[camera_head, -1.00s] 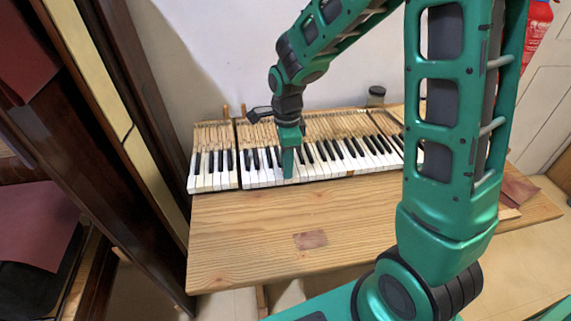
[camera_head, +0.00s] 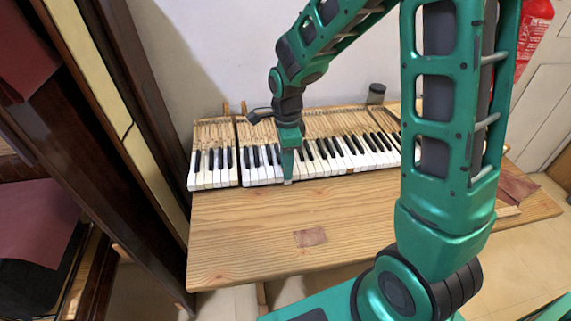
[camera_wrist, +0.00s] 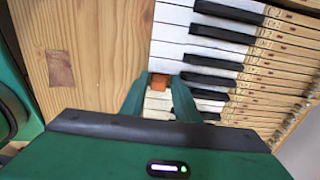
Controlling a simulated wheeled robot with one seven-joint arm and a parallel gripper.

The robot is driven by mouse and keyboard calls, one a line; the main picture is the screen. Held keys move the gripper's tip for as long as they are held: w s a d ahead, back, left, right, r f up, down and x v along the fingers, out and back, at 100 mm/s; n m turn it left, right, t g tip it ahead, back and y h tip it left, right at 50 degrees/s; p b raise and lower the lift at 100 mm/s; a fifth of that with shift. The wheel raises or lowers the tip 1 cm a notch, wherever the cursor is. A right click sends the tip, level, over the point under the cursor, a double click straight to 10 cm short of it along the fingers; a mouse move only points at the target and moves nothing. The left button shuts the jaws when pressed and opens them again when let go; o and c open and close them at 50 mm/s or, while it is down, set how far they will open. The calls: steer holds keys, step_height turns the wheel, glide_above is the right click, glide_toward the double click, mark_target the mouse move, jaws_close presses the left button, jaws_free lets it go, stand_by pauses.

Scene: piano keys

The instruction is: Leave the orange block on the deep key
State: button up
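The small orange block (camera_wrist: 160,81) shows in the wrist view between the tips of my gripper's fingers, close against both of them. My gripper (camera_head: 287,177) points down at the front ends of the white keys in the head view, with the block hidden there. In the wrist view, my gripper (camera_wrist: 159,82) appears shut on the block. The block is at the front end of the white keys (camera_wrist: 179,30), near the wooden table top. I cannot tell whether its underside touches a key, nor which key is the deep one.
The keyboard (camera_head: 214,182) lies along the back of the wooden table (camera_head: 240,235), with a gap near its left end. The table's front is mostly clear. A dark wooden frame (camera_head: 125,80) rises at left.

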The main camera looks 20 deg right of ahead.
steer(key=shift+r, duration=0.2)
stand_by(0.4)
steer(key=shift+r, duration=0.9)
steer(key=o, duration=0.6)
steer(key=shift+c, duration=0.2)
steer(key=shift+r, duration=2.5)
